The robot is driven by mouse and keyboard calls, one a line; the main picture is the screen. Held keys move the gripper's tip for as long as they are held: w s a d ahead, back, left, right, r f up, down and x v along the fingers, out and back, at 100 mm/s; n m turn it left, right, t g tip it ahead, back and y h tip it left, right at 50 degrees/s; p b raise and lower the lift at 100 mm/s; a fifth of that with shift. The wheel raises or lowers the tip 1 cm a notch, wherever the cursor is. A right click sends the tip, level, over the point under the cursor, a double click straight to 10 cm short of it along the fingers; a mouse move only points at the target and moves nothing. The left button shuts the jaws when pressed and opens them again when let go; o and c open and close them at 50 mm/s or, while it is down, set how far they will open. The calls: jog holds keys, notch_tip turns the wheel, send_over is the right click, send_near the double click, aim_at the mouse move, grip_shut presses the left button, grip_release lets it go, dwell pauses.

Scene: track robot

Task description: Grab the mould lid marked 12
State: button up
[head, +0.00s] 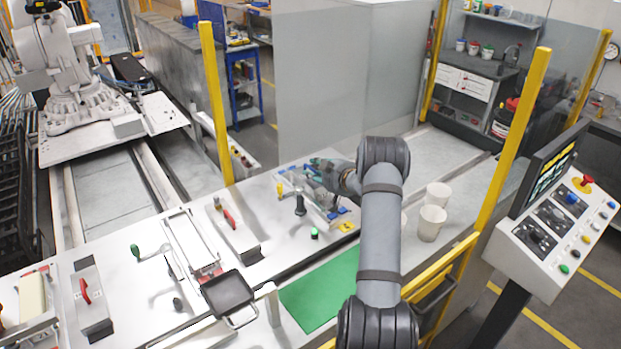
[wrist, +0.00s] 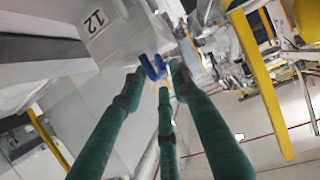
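In the wrist view, a pale grey lid face marked 12 (wrist: 97,42) shows at the upper left, with a blue part (wrist: 152,67) at its lower edge. My gripper (wrist: 156,78) has long green fingers with dark tips. The fingers stand apart, and the blue part appears between their tips. I cannot tell whether any finger touches it. In the head view, my gripper (head: 322,178) is over a fixture with blue parts (head: 340,212) at the back of the bench. My arm hides part of that fixture, and the number cannot be read there.
A black pan-shaped mould (head: 228,293) sits at the bench's front. A green mat (head: 320,290) lies right of it. White cups (head: 432,222) stand right of my arm. Yellow posts (head: 214,100) and clear panels bound the bench. A control console (head: 560,235) stands at the right.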

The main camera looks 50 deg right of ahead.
jog(key=shift+c, duration=1.3)
jog(key=c, duration=0.3)
grip_shut()
jog(key=shift+w+r, duration=0.15)
